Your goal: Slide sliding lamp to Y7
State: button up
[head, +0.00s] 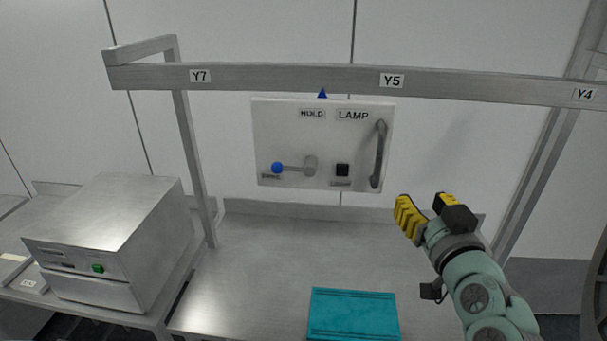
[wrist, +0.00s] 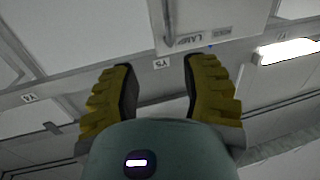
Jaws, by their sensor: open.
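The sliding lamp is a white panel (head: 323,145) labelled LAMP, hanging under the overhead rail (head: 290,78). Its blue pointer (head: 322,93) stands between the Y7 label (head: 200,76) and the Y5 label (head: 392,80). My gripper (head: 424,208) is open and empty, below and right of the panel, apart from the handle. In the wrist view, the yellow fingers (wrist: 158,95) are spread, with the lamp panel (wrist: 235,18) beyond them.
A steel box with a green button (head: 110,235) stands on the left. A teal mat (head: 352,315) lies on the steel bench (head: 250,270) below the lamp. A rail post (head: 192,150) stands at the left. The Y4 label (head: 584,94) is at the rail's right.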

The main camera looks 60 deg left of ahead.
jog(key=s+a+f+h+b, duration=0.2)
jog(key=a+f+h, duration=0.1)
jog(key=a, duration=0.4)
jog(key=m+t+h+b, duration=0.1)
jog(key=m+t+b, duration=0.1)
jog(key=m+t, duration=0.25)
send_near(381, 145)
jog(key=shift+t+h, duration=0.4)
jog(key=shift+t, duration=0.05)
jog(key=b+x, duration=0.9)
jog(key=shift+a+r, duration=0.1)
jog(key=shift+a, duration=0.25)
jog(key=shift+w+a, duration=0.45)
jog(key=shift+w, duration=0.15)
jog(key=shift+o, duration=0.4)
grip_shut()
